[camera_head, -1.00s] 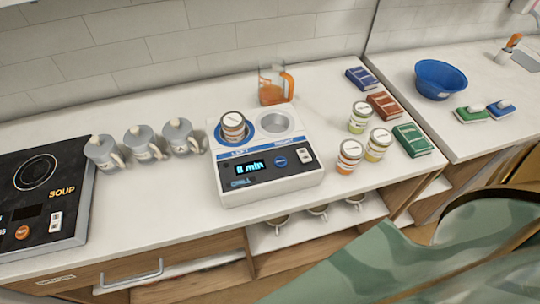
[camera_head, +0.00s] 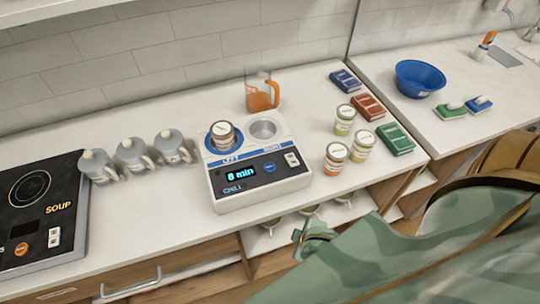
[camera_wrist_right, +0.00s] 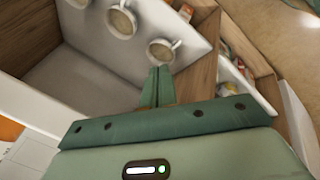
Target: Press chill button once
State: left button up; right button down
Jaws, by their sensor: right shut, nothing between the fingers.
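The white chill unit (camera_head: 258,190) stands on the counter in the head view. Its dark front panel shows "8 min" on a lit display (camera_head: 240,175), a lit "CHILL" label (camera_head: 234,188), a round blue button (camera_head: 271,167) and a white switch (camera_head: 292,159). A lidded jar (camera_head: 222,135) stands in its left well; the right well (camera_head: 264,129) is empty. My right gripper (camera_head: 303,234) is below and right of the unit, in front of the counter edge, apart from the panel. In the wrist view its green fingers (camera_wrist_right: 158,72) are together and empty. My left gripper is out of view.
Cups (camera_wrist_right: 121,22) stand on the shelf below the counter. Several jars (camera_head: 337,155) and boxes (camera_head: 395,139) stand right of the unit, an orange jug (camera_head: 262,95) behind it. Grey mugs (camera_head: 134,153) and a soup hob (camera_head: 35,210) are at left. Counter in front of the unit is narrow.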

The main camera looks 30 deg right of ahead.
jog(key=w+d+r+n+t+h+p, duration=0.1)
jog(key=w+d+r+t, duration=0.15)
jog(key=r, duration=0.75)
jog(key=w+d+r+t+h, duration=0.1)
jog(key=w+r+t, duration=0.25)
jog(key=r, duration=0.65)
jog(key=w+d+r+n+t+h+p, duration=0.15)
jog(key=w+r, duration=0.25)
jog(key=r, duration=0.5)
jog(key=w+a+r+n+t+y+b, duration=0.1)
jog(key=w+a+r+n+t+y, duration=0.5)
jog(key=a+r+n+y, duration=0.85)
notch_tip(320, 180, down, 5)
jog(key=n+g+y, duration=0.5)
jog(key=n+g, duration=0.3)
jog(key=n, duration=0.2)
jog(key=s+d+f+n+g+h, duration=0.1)
jog(key=d+f+n+g+h, duration=0.2)
jog(key=d+f+h, duration=0.3)
jog(key=d+f+g, duration=0.1)
jog(key=d+f, duration=0.1)
jog(key=d, duration=0.1)
jog(key=shift+d+f+g+h, duration=0.15)
jog(key=shift+f+g+h, duration=0.1)
jog(key=shift+g+h, duration=0.1)
